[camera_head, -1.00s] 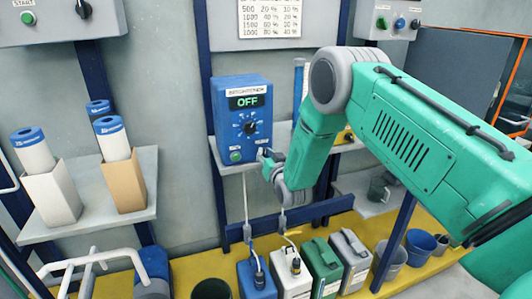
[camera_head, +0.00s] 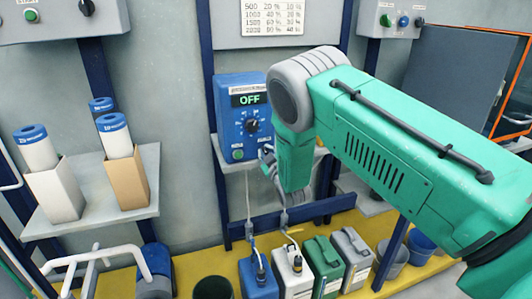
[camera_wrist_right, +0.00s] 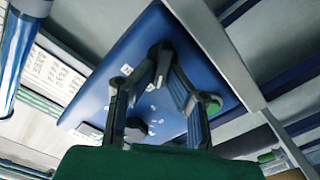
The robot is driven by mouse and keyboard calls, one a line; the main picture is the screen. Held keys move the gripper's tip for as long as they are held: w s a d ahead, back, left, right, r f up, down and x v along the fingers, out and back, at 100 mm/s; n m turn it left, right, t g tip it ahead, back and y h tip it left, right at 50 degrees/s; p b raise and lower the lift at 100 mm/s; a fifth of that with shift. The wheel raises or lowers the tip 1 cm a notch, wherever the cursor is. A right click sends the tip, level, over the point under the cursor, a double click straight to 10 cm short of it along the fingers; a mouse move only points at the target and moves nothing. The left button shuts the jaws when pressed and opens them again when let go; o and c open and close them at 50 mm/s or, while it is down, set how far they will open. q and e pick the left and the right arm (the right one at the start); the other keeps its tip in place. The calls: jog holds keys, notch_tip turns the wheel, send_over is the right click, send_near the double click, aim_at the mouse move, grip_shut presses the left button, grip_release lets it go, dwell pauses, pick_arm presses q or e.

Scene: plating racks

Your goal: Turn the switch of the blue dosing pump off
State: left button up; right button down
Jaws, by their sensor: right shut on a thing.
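The blue dosing pump (camera_head: 229,120) stands on a grey shelf against the wall. Its display (camera_head: 249,99) reads OFF. A dial (camera_head: 251,126) sits below the display and a green button (camera_head: 238,154) at the lower left. My right gripper (camera_head: 267,157) is at the pump's lower right front corner, partly covering it. In the right wrist view, my right gripper (camera_wrist_right: 151,78) has its fingers at the black switch (camera_wrist_right: 160,52) on the pump face, closed on it. The green button (camera_wrist_right: 214,105) lies to the right there. My left gripper is not in view.
A left shelf (camera_head: 92,205) holds boxes with blue-capped rolls. Blue, white, green and grey canisters (camera_head: 258,280) stand on the yellow floor strip below, with lines running up. A control box (camera_head: 388,18) hangs at the upper right.

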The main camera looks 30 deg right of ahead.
jog(key=shift+w+r+n, duration=0.15)
jog(key=shift+n, duration=0.15)
jog(key=c, duration=1.6)
grip_release()
jog(key=shift+c, duration=0.2)
jog(key=shift+o, duration=0.2)
jog(key=shift+w+f, duration=0.25)
jog(key=shift+f, duration=0.1)
jog(key=shift+s+r, duration=0.1)
jog(key=shift+s, duration=0.4)
jog(key=v, duration=1.1)
